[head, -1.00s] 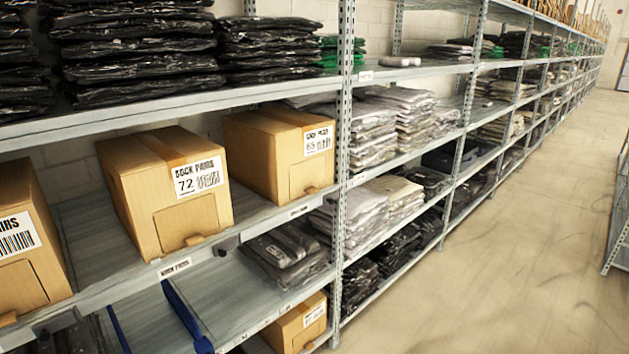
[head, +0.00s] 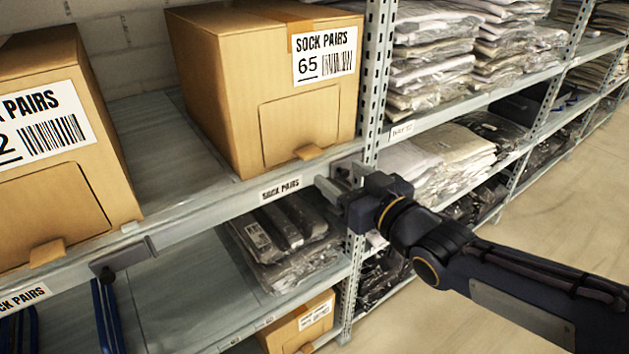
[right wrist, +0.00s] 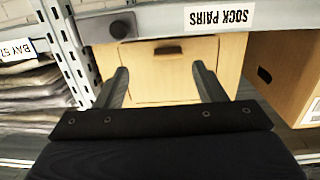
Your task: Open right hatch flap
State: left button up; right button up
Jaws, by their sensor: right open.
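The right sock box (head: 235,90), labelled 65, stands on the shelf beside the upright. Its front has a cut rectangular hatch flap (head: 300,125) with a small tab (head: 309,152) at the lower edge. The flap looks closed. My right gripper (head: 330,182) is open and empty, in front of the shelf edge, right of and below the tab. In the right wrist view, which is upside down, the flap (right wrist: 165,82) shows between the open fingers (right wrist: 162,78), with the tab (right wrist: 168,50) against the shelf edge. My left gripper is not in view.
A second sock box (head: 55,150) stands to the left, with a bare shelf gap (head: 165,150) between. The perforated upright (head: 376,80) is close to my right gripper. Bagged clothes (head: 285,240) lie below.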

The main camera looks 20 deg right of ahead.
aim_at(314, 156)
jog(key=shift+n+y, duration=0.3)
jog(key=shift+y, duration=0.1)
jog(key=x, duration=0.6)
jog(key=shift+w+a+r, duration=0.25)
jog(key=shift+a+r, duration=0.05)
jog(key=shift+a, duration=0.2)
jog(key=shift+w+a, duration=0.25)
jog(key=shift+w, duration=0.45)
